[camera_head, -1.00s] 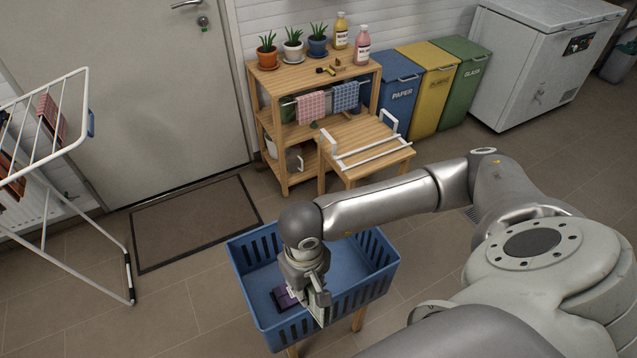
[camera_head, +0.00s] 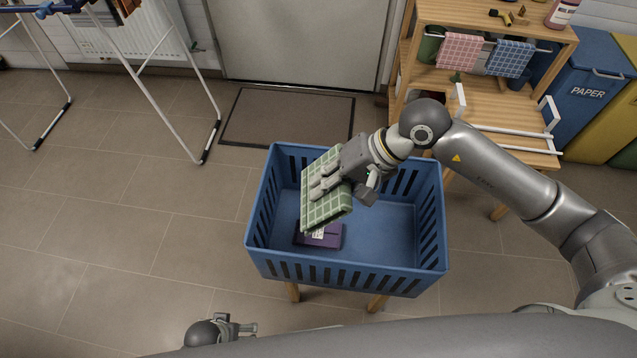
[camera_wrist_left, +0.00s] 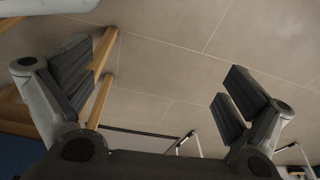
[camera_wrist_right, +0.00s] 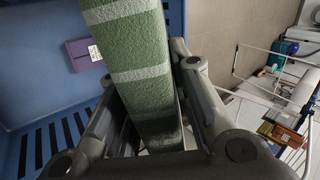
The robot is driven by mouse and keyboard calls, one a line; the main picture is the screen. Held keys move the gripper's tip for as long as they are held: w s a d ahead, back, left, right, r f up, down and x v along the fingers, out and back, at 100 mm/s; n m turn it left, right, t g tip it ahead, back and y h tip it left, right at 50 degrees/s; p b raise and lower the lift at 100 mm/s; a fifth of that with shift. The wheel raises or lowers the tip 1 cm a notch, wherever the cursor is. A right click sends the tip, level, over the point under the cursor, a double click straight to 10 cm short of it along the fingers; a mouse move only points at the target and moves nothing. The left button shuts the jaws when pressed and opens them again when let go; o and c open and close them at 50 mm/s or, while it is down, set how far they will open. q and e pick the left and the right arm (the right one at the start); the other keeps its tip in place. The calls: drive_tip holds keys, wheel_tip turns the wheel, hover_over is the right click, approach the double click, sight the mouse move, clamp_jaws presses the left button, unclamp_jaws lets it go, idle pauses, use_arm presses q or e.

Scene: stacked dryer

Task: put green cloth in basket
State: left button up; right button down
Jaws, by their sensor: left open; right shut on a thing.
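The green cloth (camera_head: 325,210) is a folded, light-checked piece. My right gripper (camera_head: 325,182) is shut on it and holds it over the left part of the blue basket (camera_head: 425,262). In the right wrist view the green cloth (camera_wrist_right: 135,50) stands between the fingers, with the basket wall (camera_wrist_right: 50,130) behind it. A dark purple folded item (camera_head: 325,236) with a white label lies on the basket floor, partly under the cloth in the head view. My left gripper (camera_wrist_left: 165,90) is open and empty; only a little of it (camera_head: 245,328) shows at the bottom of the head view.
The basket stands on wooden legs. A wooden shelf (camera_head: 480,80) with hanging pink and blue checked cloths is behind right, beside the blue paper bin (camera_head: 590,90). A white drying rack (camera_head: 150,95) stands at the left. The floor left of the basket is clear.

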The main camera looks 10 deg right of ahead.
sight(318, 165)
drive_tip(key=w+y+b, duration=0.1)
drive_tip(key=b, duration=0.1)
drive_tip(key=w+f+m+t+y+b, duration=0.1)
drive_tip(key=w+b, duration=0.1)
drive_tip(key=w+a+f+y+b, duration=0.1)
drive_tip(key=w+b, duration=0.1)
drive_tip(key=shift+t, duration=0.3)
drive_tip(key=shift+w+r+m+t+y+b, duration=0.2)
drive_tip(key=shift+w+m+t+y+b, duration=0.1)
drive_tip(key=shift+w+m+y+b, duration=0.25)
use_arm(q)
wheel_tip(318, 165, up, 15)
drive_tip(key=w+t+b, duration=0.1)
drive_tip(key=w+b, duration=0.1)
drive_tip(key=b, duration=0.1)
use_arm(e)
wheel_tip(318, 165, down, 10)
drive_tip(key=shift+r, duration=0.15)
use_arm(q)
drive_tip(key=shift+w+d+r, duration=0.1)
use_arm(e)
drive_tip(key=c, duration=1.2)
unclamp_jaws()
drive_tip(key=shift+d, duration=0.1)
